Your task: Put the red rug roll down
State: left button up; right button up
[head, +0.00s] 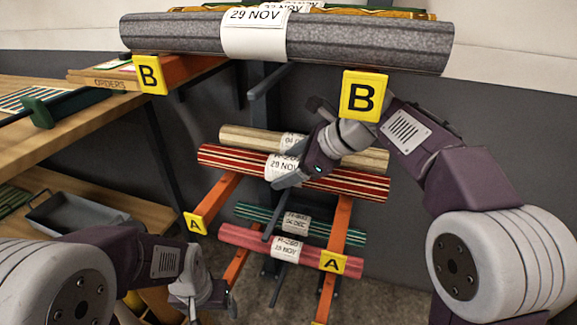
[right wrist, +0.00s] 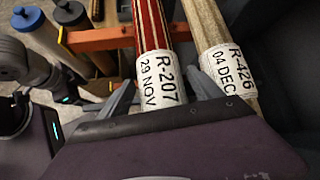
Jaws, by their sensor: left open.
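The red rug roll (head: 220,156), striped with cream, lies across two orange rack arms at the middle level; the view does not settle whether it bears fully on them. Its white label reads R-207, 29 NOV in the right wrist view (right wrist: 162,88). My right gripper (head: 287,176) is at the roll's middle. In the right wrist view its fingers (right wrist: 163,86) straddle the labelled part, with little or no gap on either side. Whether they press on it is unclear. My left gripper (head: 208,309) is low at the left, open and empty, away from the rolls.
A cream roll (head: 245,138) labelled R-426 lies just behind the red one. Green (head: 252,213) and pink (head: 245,238) rolls lie below. A grey roll (head: 370,45) sits above on B-marked arms. A wooden bench (head: 95,108) and a grey tray (head: 75,215) are left.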

aim_at(359, 176)
jog(key=shift+r, duration=0.2)
jog(key=p+v, duration=0.3)
jog(key=v, duration=0.2)
jog(key=shift+d+r, duration=0.1)
jog(key=shift+r, duration=0.3)
jog(key=s+d+p, duration=0.1)
jog(key=s+d, duration=0.1)
jog(key=d, duration=0.1)
jog(key=s+d+p, duration=0.1)
jog(key=d, duration=0.2)
jog(key=s+d+f+p, duration=0.1)
jog(key=s+d, duration=0.1)
jog(key=d, duration=0.1)
jog(key=shift+s+d, duration=0.55)
jog(key=shift+d, duration=0.05)
